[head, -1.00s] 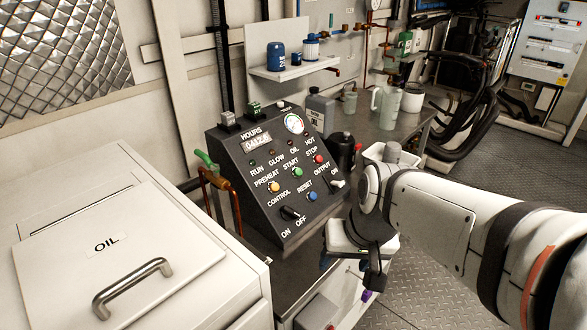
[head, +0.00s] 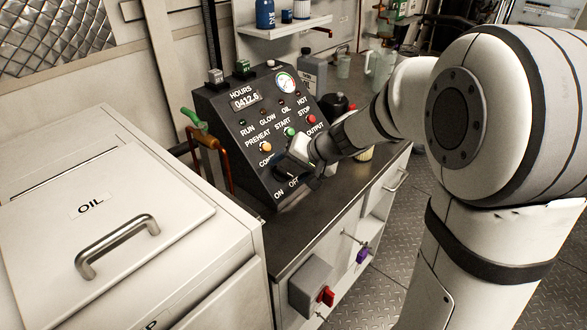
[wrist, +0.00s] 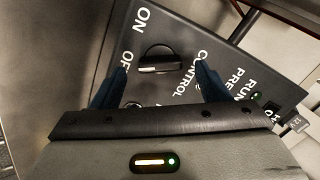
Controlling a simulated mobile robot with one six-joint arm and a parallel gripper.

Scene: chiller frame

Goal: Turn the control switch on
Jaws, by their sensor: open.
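The control switch (wrist: 162,62) is a black rotary knob on the dark sloped panel (head: 212,112). Its white pointer mark is toward OFF in the wrist view; ON is printed above. My gripper (wrist: 162,70) is open, with one blue finger on each side of the switch. I cannot tell whether the fingers touch it. In the head view my gripper (head: 292,172) is at the panel's lower part and largely hides the switch and the CONTROL label.
A yellow preheat button (head: 266,147) and a green start button (head: 289,132) are above my gripper. A white cabinet with an OIL lid (head: 150,200) stands at left. A red-handled box (head: 312,285) is on the bench front.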

